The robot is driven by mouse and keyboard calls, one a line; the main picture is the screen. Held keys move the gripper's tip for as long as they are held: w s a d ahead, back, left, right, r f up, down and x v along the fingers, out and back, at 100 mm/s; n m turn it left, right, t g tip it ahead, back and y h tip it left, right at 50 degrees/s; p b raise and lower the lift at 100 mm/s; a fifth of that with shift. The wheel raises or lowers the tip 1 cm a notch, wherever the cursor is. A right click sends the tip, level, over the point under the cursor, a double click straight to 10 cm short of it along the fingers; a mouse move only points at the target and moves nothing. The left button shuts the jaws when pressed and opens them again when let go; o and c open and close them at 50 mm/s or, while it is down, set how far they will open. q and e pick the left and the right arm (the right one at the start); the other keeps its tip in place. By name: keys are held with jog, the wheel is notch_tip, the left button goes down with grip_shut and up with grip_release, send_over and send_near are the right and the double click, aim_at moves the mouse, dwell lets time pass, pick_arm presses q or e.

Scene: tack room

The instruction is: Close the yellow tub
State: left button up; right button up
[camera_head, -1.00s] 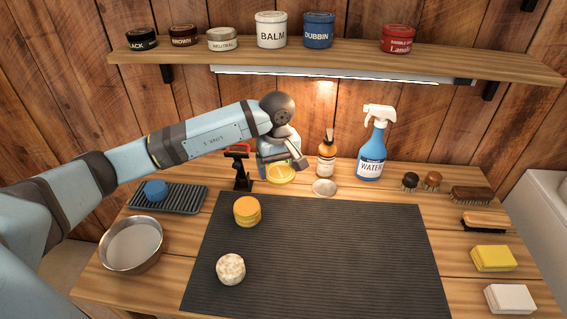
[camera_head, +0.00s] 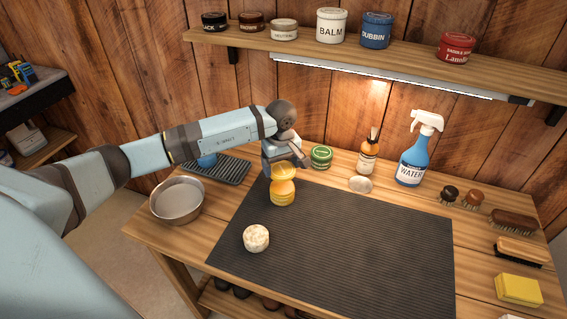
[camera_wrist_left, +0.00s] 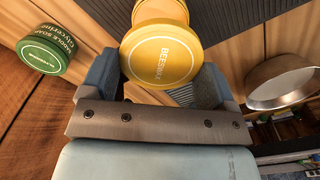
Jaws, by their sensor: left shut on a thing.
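The yellow tub (camera_head: 283,195) stands upright near the back left of the dark ribbed mat (camera_head: 350,240). My left gripper (camera_head: 286,163) is over it, shut on a yellow lid (camera_head: 284,171). The wrist view shows the lid (camera_wrist_left: 162,55), lettered "BEESWAX", between the two fingers of the gripper (camera_wrist_left: 160,72). The yellow tub (camera_wrist_left: 155,14) shows just beyond the lid there. The lid is over or very near the tub's top; I cannot tell whether they touch. My right gripper is not in view.
A green tin (camera_head: 321,156) stands just right of the gripper; a small round metallic piece (camera_head: 360,184) and an amber bottle (camera_head: 368,155) are farther right. A white speckled round thing (camera_head: 256,238) is on the mat. A metal bowl (camera_head: 177,201) is at left. The mat's right side is clear.

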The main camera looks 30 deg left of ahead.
aim_at(281, 185)
pick_arm(q)
jog(key=shift+f, duration=0.15)
jog(key=shift+f+b, duration=0.45)
jog(key=shift+f, duration=0.45)
jog(key=shift+f+b, duration=0.8)
jog(key=shift+f, duration=1.25)
jog(key=o, duration=0.8)
jog(key=shift+c, duration=0.2)
notch_tip(281, 185, up, 13)
jog(key=shift+f+b, duration=0.2)
jog(key=shift+b, duration=0.45)
jog(key=shift+r, duration=0.6)
